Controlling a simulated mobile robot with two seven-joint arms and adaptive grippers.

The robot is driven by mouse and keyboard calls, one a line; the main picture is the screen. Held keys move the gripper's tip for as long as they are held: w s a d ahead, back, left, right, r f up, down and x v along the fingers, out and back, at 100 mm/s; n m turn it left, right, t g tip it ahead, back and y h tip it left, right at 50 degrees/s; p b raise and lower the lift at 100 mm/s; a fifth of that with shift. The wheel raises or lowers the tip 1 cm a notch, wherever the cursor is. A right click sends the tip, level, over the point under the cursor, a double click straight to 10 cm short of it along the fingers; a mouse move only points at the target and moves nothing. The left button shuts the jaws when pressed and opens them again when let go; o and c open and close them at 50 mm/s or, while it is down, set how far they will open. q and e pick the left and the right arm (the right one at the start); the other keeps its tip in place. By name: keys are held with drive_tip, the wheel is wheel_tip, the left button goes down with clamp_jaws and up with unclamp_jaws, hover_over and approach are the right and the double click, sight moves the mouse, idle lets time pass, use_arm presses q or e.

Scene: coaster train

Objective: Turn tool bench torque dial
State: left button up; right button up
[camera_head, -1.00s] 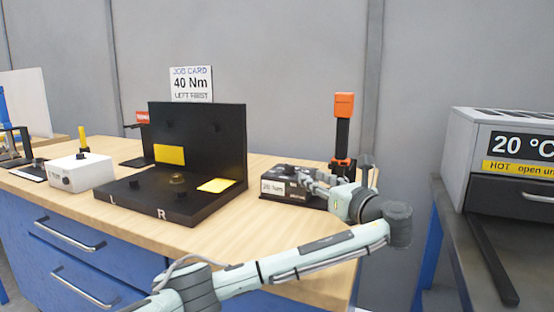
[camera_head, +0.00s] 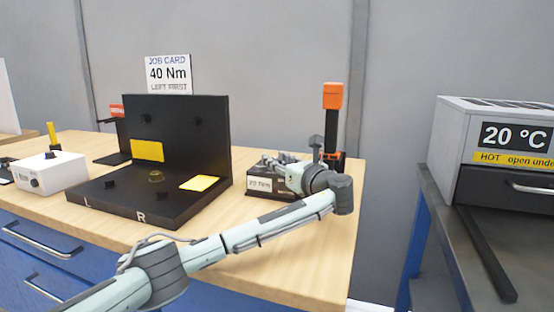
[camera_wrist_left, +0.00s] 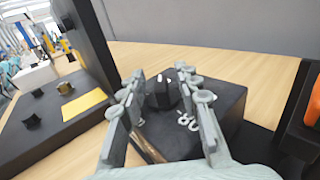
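The torque dial is a black knob (camera_wrist_left: 162,92) with a small white mark, on top of a dark box (camera_wrist_left: 222,104) with white markings beside the knob. In the head view this box (camera_head: 252,194) sits at the bench's right part, with a small label on its front too blurred to read surely. My left gripper (camera_wrist_left: 160,72) is over the box, its fingers apart on either side of the knob. I cannot tell whether they touch it. It also shows in the head view (camera_head: 271,160), hiding the knob there. My right gripper is not in view.
A job card (camera_head: 168,74) reads 40 Nm, left first. A black L-shaped fixture (camera_head: 213,130) with yellow patches stands left of the box. An orange-topped black tool (camera_head: 332,97) stands upright behind my gripper. A white box (camera_head: 62,177) sits farther left. Bare bench lies at front right.

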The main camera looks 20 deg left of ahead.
use_arm(q)
drive_tip(key=shift+a, duration=0.1)
clamp_jaws()
